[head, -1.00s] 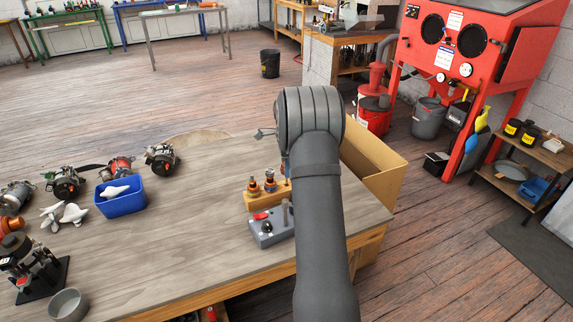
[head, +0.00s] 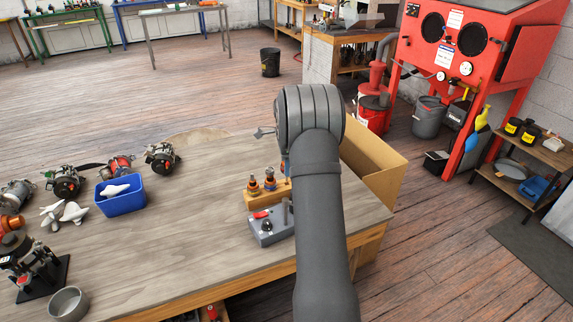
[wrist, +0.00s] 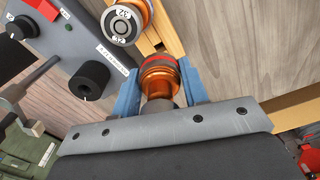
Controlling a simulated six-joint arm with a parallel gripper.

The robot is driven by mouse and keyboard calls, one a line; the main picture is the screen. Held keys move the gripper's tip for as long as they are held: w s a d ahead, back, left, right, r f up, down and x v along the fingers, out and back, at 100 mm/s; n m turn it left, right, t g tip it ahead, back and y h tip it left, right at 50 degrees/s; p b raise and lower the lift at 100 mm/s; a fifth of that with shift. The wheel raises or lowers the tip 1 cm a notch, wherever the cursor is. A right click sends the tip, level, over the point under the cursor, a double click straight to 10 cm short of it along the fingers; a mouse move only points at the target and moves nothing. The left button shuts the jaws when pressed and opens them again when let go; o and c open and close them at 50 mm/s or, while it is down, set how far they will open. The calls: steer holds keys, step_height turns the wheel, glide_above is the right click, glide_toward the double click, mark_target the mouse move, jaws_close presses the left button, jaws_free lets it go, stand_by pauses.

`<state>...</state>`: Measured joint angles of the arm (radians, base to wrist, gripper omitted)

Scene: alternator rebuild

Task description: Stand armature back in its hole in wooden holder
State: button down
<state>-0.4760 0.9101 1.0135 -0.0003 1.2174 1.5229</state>
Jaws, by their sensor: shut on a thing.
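My gripper (wrist: 160,84) shows in the wrist view with its blue fingers shut on an armature (wrist: 158,72), which has a copper-orange body and a red band. The held armature is beside the wooden holder (wrist: 168,28), whose edge shows just beyond it; whether its lower end is in a hole I cannot tell. Another armature (wrist: 122,24), with a numbered end, stands in the holder. In the head view the wooden holder (head: 258,201) carries two armatures, and my arm hides the gripper and the holder's right end.
A grey test box (head: 268,238) with a red switch and dark knob sits in front of the holder, close to the gripper. A blue bin (head: 122,204), alternators and a grey bowl (head: 69,305) are farther left. The bench middle is clear. A cardboard box (head: 385,180) stands beyond the right edge.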

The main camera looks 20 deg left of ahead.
steer(key=shift+f, duration=0.45)
steer(key=shift+f, duration=0.3)
steer(key=shift+f, duration=0.3)
stand_by(0.4)
steer(key=shift+f, duration=0.35)
steer(key=shift+f, duration=0.55)
stand_by(0.3)
steer(key=shift+f, duration=0.65)
steer(key=shift+f, duration=0.15)
stand_by(0.9)
steer(key=c, duration=0.7)
jaws_free()
steer(key=shift+c, duration=0.2)
steer(key=shift+f, duration=0.1)
